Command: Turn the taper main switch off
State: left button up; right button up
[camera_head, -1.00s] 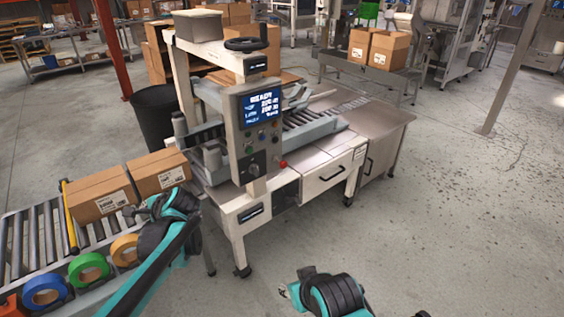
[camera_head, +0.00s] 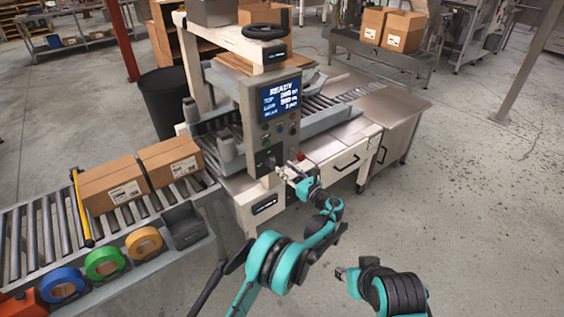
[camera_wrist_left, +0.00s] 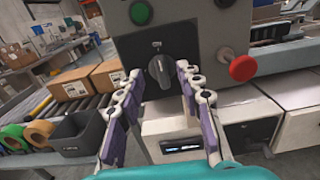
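The taper's grey control panel (camera_head: 255,120) has a lit screen (camera_head: 281,97) reading READY. The main switch is a black rotary knob low on this panel, seen close in the left wrist view (camera_wrist_left: 161,69). An ON label sits above it. Its bar stands near vertical, slightly tilted. My left gripper (camera_head: 286,173) is in front of the panel's lower part. In the left wrist view its fingers (camera_wrist_left: 160,77) are spread, with the tips either side of the knob; I cannot tell whether they touch it. My right gripper (camera_head: 342,272) hangs low over the floor, its fingers too small to read.
A red push button (camera_wrist_left: 242,68) is right of the knob, and a green button (camera_wrist_left: 140,13) is above left. The roller conveyor (camera_head: 40,225) on the left carries two cartons (camera_head: 112,188) beside several tape rolls. Open floor lies to the right.

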aim_at(275, 160)
pick_arm(q)
jog(key=b+x, duration=0.1)
jog(key=x, duration=0.5)
grip_shut()
